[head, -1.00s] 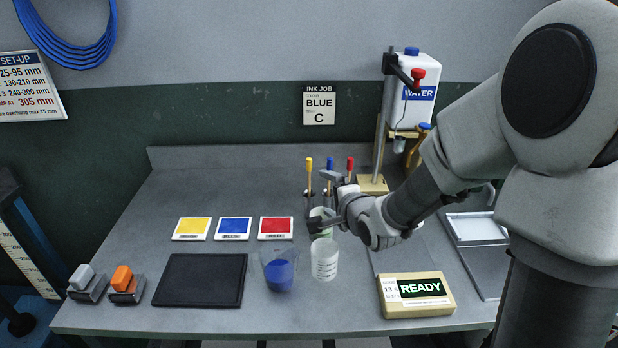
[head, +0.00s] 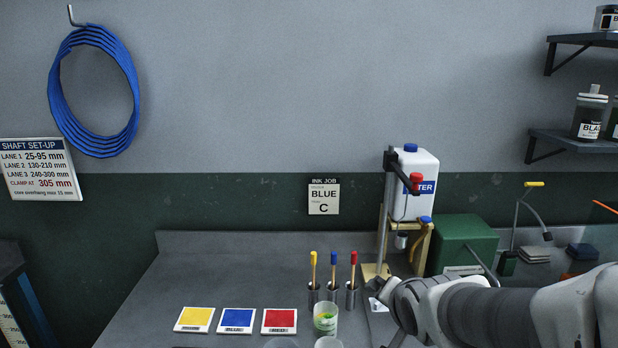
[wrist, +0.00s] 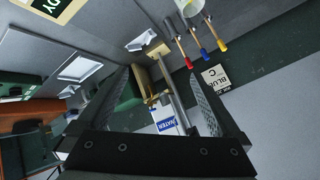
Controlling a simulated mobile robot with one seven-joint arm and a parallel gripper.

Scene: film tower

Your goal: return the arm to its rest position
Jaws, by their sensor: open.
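My arm (head: 520,310) reaches in from the lower right of the head view, low over the right part of the bench. Its wrist is just right of the brush pots and in front of the water stand. In the wrist view my gripper (wrist: 158,76) shows two dark fingers spread wide apart, with nothing held between them. The water jug (wrist: 165,122) and its stand show beyond the gap, at a distance. The fingertips are hard to make out in the head view.
Close to the wrist are brush pots (head: 332,295), a cup with green and yellow inside (head: 325,318) and the water jug (head: 418,175). A green box (head: 465,245) and a bent-neck lamp-like tool (head: 520,215) stand behind the arm. Yellow, blue (head: 237,320) and red cards lie left.

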